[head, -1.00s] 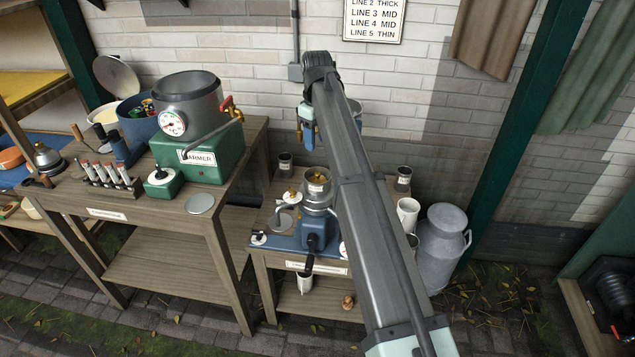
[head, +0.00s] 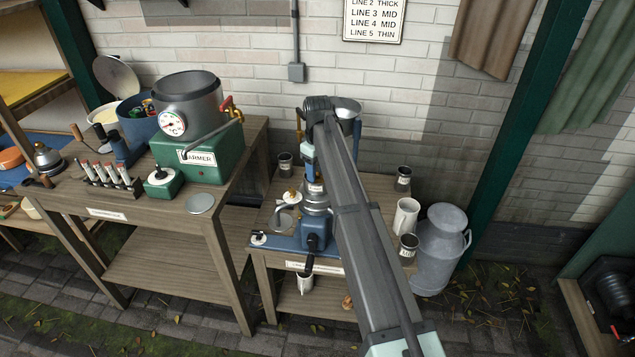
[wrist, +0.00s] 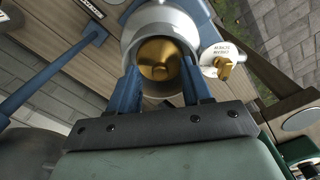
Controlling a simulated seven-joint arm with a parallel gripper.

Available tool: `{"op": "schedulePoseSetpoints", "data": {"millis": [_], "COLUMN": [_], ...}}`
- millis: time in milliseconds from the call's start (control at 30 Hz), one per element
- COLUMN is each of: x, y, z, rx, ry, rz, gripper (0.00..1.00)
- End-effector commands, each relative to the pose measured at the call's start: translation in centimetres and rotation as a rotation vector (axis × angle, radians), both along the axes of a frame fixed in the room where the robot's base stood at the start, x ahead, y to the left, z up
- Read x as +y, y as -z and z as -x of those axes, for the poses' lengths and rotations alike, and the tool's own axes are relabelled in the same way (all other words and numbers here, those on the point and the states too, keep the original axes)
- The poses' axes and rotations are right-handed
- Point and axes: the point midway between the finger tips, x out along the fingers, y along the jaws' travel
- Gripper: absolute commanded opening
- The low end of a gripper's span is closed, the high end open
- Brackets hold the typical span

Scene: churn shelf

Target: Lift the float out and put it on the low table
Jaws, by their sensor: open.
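The float (wrist: 158,58) looks like a round brass piece with a small knob, sitting inside a metal cup (wrist: 138,22) in the wrist view. The cup is the top of the blue-based separator (head: 312,226), which stands on the low table (head: 382,192). My gripper (wrist: 160,72) is open, with its two blue fingers at either side of the float and reaching to the cup's mouth. Whether the fingers touch the float cannot be told. In the head view my gripper (head: 314,178) is over the separator's top and hides the float.
A brass knob (wrist: 225,68) on a white labelled disc is close beside the cup. Dark tins (head: 403,178) and a white mug (head: 406,215) stand on the low table's right side. A milk can (head: 440,250) stands right of it; the bench with the green warmer (head: 200,160) is left.

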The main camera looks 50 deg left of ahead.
Motion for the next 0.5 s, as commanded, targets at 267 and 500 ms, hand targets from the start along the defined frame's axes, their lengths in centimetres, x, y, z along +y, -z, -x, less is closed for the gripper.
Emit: {"op": "schedulePoseSetpoints", "data": {"millis": [267,500], "x": [0.0,0.0], "y": [0.83,0.8], "z": [0.02,0.02], "rx": [0.0,0.0], "ry": [0.0,0.0], "rz": [0.0,0.0], "gripper": [0.49,0.29]}}
